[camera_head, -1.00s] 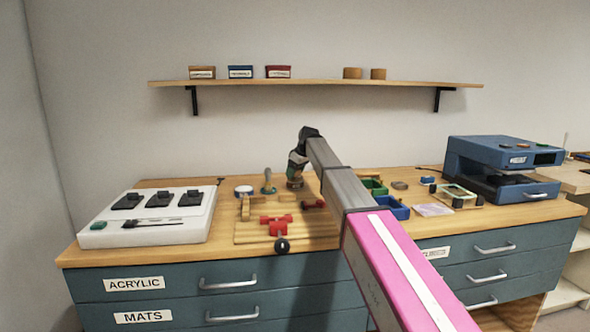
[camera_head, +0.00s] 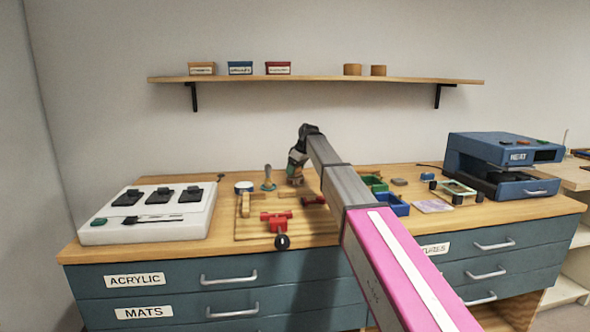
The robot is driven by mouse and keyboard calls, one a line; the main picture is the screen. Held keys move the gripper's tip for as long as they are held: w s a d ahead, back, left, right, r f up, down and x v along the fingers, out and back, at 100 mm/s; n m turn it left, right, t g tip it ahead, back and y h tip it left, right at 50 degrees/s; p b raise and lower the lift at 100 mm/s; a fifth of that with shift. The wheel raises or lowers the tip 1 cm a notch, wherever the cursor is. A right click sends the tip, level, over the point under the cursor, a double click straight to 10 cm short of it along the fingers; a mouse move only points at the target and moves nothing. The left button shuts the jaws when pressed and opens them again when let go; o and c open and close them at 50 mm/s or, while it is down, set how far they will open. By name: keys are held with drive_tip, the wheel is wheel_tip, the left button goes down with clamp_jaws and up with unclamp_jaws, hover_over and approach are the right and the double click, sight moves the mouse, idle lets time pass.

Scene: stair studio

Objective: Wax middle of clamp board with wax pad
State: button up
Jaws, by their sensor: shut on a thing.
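My gripper (camera_head: 294,181) points down over the board's back right part. It is small here and partly hidden by its own wrist. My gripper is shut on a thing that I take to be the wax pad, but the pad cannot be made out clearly. I cannot tell whether it touches the board.
A white switch panel (camera_head: 150,228) stands left. Green (camera_head: 376,184) and blue (camera_head: 394,204) trays lie to the right. A blue heat press (camera_head: 500,165) stands far right. A shelf (camera_head: 320,81) hangs above.

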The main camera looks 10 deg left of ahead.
drive_tip(key=shift+f, duration=0.4)
idle(1.2)
drive_tip(key=shift+r, duration=0.1)
drive_tip(key=shift+r, duration=3.45)
drive_tip(key=shift+s+d, duration=0.1)
